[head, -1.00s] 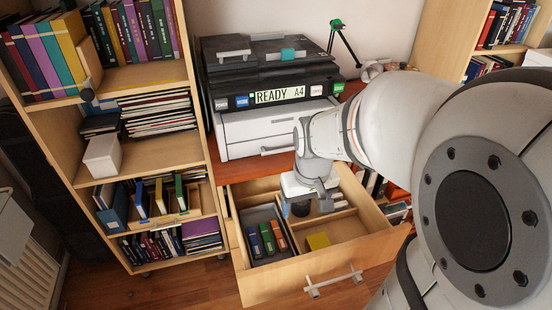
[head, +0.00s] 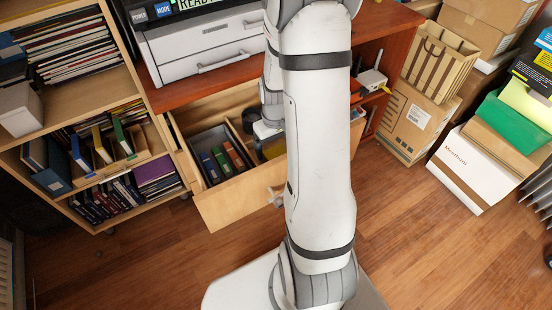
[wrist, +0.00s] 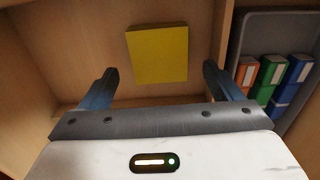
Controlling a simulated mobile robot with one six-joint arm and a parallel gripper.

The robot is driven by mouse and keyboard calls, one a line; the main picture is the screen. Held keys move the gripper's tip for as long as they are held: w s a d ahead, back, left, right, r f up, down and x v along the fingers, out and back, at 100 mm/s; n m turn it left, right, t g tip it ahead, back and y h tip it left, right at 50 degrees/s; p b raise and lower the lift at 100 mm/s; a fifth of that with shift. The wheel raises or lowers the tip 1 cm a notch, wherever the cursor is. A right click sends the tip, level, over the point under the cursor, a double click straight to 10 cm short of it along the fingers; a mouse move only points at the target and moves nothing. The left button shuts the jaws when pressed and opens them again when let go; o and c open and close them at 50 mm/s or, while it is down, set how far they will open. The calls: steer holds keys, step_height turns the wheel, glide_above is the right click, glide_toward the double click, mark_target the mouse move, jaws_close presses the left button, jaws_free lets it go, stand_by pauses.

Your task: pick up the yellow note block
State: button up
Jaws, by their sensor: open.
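The yellow note block (wrist: 157,54) lies flat on the floor of a wooden drawer compartment in the wrist view. My gripper (wrist: 160,72) is open above the compartment, with one finger to each side of the block in the picture. The block lies mostly beyond the fingertips, with nothing between them touching it. In the head view my gripper is down at the open drawer (head: 230,207) and largely hidden by my arm.
A grey tray (wrist: 238,62) with several coloured binders stands beside the compartment, close to one finger. Wooden dividers and drawer walls bound the space. The printer (head: 205,55) sits above the drawer. A bookshelf (head: 112,175) stands left; cardboard boxes (head: 415,118) stand right.

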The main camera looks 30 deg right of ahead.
step_height(320, 180, down, 3)
steer(key=shift+r, duration=0.2)
steer(key=shift+r, duration=0.1)
steer(key=c, duration=1.1)
